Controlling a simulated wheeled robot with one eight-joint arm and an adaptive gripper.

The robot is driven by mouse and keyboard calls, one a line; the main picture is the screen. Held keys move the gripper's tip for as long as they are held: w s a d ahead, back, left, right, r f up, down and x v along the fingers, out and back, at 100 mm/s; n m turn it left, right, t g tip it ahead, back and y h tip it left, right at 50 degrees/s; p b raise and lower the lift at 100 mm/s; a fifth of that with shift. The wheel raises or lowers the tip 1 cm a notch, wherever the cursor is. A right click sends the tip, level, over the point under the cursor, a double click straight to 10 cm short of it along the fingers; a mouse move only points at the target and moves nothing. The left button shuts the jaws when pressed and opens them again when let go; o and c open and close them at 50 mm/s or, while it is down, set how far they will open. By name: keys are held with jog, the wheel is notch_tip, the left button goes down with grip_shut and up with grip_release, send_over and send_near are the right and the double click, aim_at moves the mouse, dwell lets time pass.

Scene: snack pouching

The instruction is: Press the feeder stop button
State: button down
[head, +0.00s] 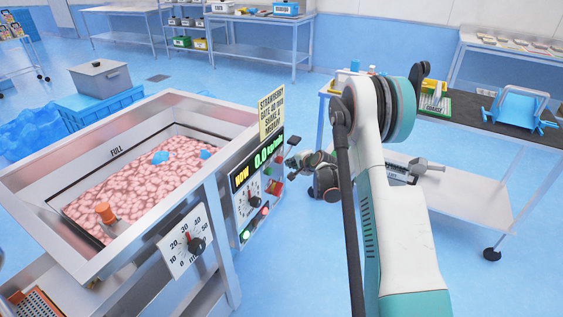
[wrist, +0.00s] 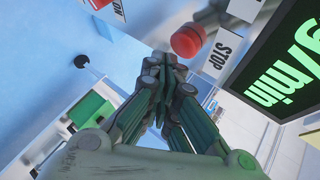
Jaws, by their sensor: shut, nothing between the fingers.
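The red stop button (wrist: 188,41) stands out from the panel in the upper middle of the wrist view, beside a white STOP label (wrist: 222,53). My gripper (wrist: 165,63) is shut and empty, its fingertips just below and left of the button in that view. A small gap shows between them in the picture; the true depth is hard to tell. In the head view my gripper (head: 294,162) is at the right side of the feeder's control panel (head: 257,195), close to its buttons.
The feeder's display (head: 258,160) reads 0.0. Its hopper (head: 60,170) holds pink pieces, an orange item (head: 105,212) and blue items. A dial (head: 197,245) sits on the front. A cart (head: 455,195) stands to the right, behind my arm. Blue floor lies between.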

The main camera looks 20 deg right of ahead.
jog(key=shift+w+a, duration=0.25)
jog(key=shift+w, duration=0.1)
jog(key=shift+w+a, duration=0.35)
jog(key=shift+w, duration=0.05)
dwell(1.2)
jog(key=shift+s+d, duration=0.55)
jog(key=shift+s, duration=0.2)
jog(key=shift+s+d, duration=0.1)
jog(key=s+d, duration=0.1)
jog(key=s, duration=0.1)
jog(key=s+d, duration=0.1)
jog(key=d, duration=0.1)
jog(key=shift+s, duration=0.4)
jog(key=shift+a+r, duration=0.1)
jog(key=shift+r, duration=0.05)
dwell(0.7)
